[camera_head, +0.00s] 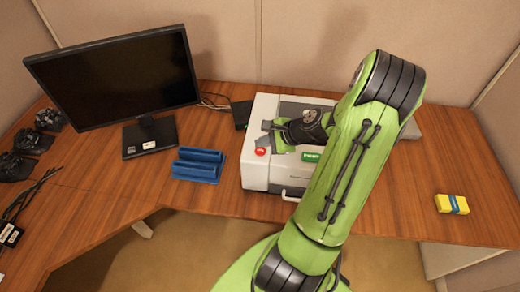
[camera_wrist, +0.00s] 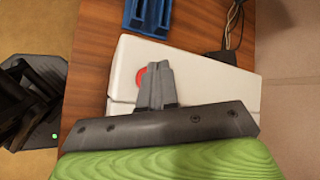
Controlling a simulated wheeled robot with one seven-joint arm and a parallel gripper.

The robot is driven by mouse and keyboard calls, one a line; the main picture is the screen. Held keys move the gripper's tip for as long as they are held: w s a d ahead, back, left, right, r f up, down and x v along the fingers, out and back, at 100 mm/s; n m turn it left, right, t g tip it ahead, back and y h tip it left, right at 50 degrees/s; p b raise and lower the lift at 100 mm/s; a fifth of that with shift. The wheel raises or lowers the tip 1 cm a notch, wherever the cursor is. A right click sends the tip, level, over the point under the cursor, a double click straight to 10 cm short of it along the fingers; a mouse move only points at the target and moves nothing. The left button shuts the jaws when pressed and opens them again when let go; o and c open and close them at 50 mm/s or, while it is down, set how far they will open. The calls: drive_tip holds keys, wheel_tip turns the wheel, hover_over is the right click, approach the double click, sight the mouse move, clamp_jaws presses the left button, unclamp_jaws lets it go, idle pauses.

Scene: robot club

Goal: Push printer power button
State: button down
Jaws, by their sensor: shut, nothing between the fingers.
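The printer (camera_head: 256,176) is a light grey and white box on the desk, and it also shows in the wrist view (camera_wrist: 125,62). A round red button (camera_head: 261,151) sits on its top near the front left corner. My gripper (camera_head: 267,126) is shut and empty over the printer's left part, behind the red button in the head view. In the wrist view my closed fingertips (camera_wrist: 158,67) overlap the right side of the red button (camera_wrist: 141,77). I cannot tell whether they touch it. My arm hides much of the printer's right side.
A blue holder (camera_head: 198,166) lies left of the printer, with a monitor (camera_head: 120,80) behind it. A small black box (camera_head: 242,113) and cables are at the printer's back left. A yellow block (camera_head: 452,204) with a blue band lies on clear desk at right.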

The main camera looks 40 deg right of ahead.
sight(263, 152)
drive_tip(key=shift+f, duration=0.15)
drive_tip(key=shift+f, duration=0.35)
drive_tip(key=shift+f+b, duration=0.45)
drive_tip(key=shift+b, duration=0.05)
idle(0.4)
drive_tip(key=shift+r+p, duration=1)
wheel_tip(263, 152, up, 6)
drive_tip(key=p, duration=0.5)
drive_tip(key=shift+p, duration=0.4)
